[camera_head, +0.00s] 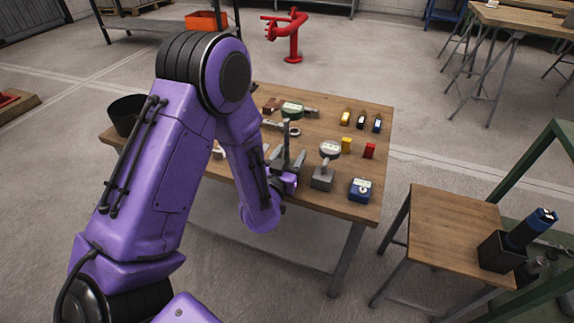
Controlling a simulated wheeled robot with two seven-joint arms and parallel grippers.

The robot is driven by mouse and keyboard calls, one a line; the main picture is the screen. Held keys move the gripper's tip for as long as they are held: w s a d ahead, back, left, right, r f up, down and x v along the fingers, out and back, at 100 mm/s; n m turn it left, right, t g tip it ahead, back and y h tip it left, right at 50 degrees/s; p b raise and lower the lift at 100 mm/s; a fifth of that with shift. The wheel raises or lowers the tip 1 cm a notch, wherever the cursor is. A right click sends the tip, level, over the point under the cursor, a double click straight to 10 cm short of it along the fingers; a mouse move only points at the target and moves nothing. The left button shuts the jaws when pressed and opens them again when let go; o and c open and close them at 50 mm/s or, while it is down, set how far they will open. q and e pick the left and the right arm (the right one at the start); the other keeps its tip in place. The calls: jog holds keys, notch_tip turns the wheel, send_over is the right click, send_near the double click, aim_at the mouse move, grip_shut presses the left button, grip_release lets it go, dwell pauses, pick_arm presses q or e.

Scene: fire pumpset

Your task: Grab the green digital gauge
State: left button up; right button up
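My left gripper (287,153) reaches over the table's near side from the purple arm. Its grey fingers look spread apart, with nothing seen between them. It is nearer the viewer than the green gauge and apart from it. My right gripper is not in view.
A round-faced gauge on a grey block (322,179) and a blue device (361,190) stand right of the gripper. Small yellow and red blocks (369,151) lie behind them. A black bin (126,115) is at the table's left. A smaller wooden table (440,230) stands at right.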

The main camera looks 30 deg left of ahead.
pick_arm(q)
grip_shut()
jog(key=shift+r, duration=0.1)
